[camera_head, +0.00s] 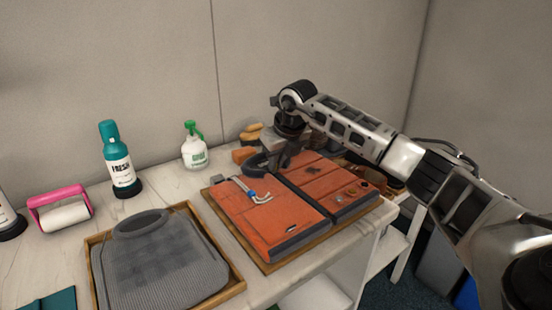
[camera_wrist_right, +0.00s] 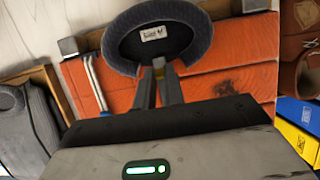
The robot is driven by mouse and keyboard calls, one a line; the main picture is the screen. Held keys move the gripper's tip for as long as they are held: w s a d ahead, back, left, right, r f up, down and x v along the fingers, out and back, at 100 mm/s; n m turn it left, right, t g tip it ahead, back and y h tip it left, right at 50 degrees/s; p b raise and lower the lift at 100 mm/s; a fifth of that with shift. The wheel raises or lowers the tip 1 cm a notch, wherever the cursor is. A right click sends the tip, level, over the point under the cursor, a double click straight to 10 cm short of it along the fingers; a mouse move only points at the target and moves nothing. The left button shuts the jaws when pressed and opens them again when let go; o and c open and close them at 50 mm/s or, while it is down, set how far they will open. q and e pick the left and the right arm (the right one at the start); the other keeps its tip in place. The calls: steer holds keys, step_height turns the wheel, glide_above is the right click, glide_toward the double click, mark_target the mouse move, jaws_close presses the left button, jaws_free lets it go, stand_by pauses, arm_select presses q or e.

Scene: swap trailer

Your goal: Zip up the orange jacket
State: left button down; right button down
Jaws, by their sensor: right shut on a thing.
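The orange jacket (camera_head: 262,222) lies flat on a wooden tray (camera_head: 268,268), with a dark seam running down its front between two panels. Its dark collar (camera_head: 258,163) is at the far end; in the right wrist view the collar (camera_wrist_right: 158,38) shows a white label inside. My right gripper (camera_head: 283,160) is over the jacket's middle at the collar end. My left gripper is not in view.
A grey garment (camera_head: 160,262) lies in a tray to the left. Behind stand a teal bottle (camera_head: 119,165), a green-topped spray bottle (camera_head: 194,150) and a pink lint roller (camera_head: 62,209). A brush (camera_head: 252,132) is near the wall. Blue (camera_wrist_right: 298,112) and yellow (camera_wrist_right: 296,138) items lie lower right.

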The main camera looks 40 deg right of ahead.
steer(key=shift+r, duration=0.15)
steer(key=c, duration=1.5)
jaws_free()
steer(key=shift+w, duration=0.1)
steer(key=shift+o, duration=0.2)
steer(key=v, duration=1.6)
steer(key=shift+s+f, duration=0.2)
